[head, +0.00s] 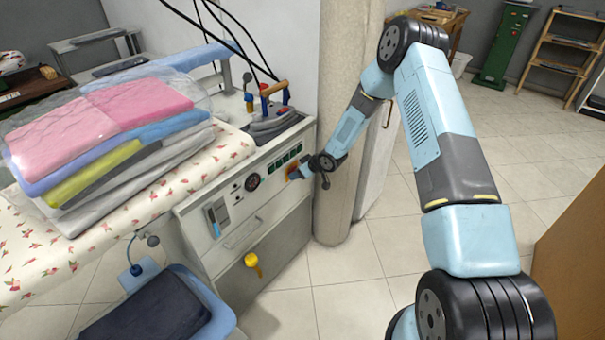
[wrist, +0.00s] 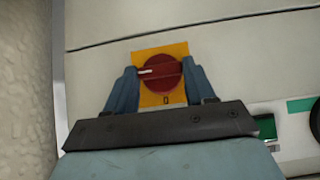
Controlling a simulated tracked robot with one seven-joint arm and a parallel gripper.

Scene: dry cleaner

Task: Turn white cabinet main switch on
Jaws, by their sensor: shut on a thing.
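The white cabinet (head: 232,238) stands under the ironing board, with a control panel along its upper front. Its main switch is a round red knob (wrist: 162,73) on a yellow plate (wrist: 170,49), seen in the wrist view. A pale mark on the knob points to the left, and a small 0 shows on the plate at the picture's lower side. My gripper (wrist: 158,76) has its two blue fingers on either side of the knob, shut on it. In the head view my gripper (head: 296,174) is at the panel's right end and hides most of the switch.
A beige column (head: 345,110) stands close to the right of the cabinet. Folded, wrapped laundry (head: 110,125) lies on the flowered ironing board (head: 60,240) at left. A yellow handle (head: 253,263) sticks out of the cabinet's lower front. Tiled floor is clear in front of the column.

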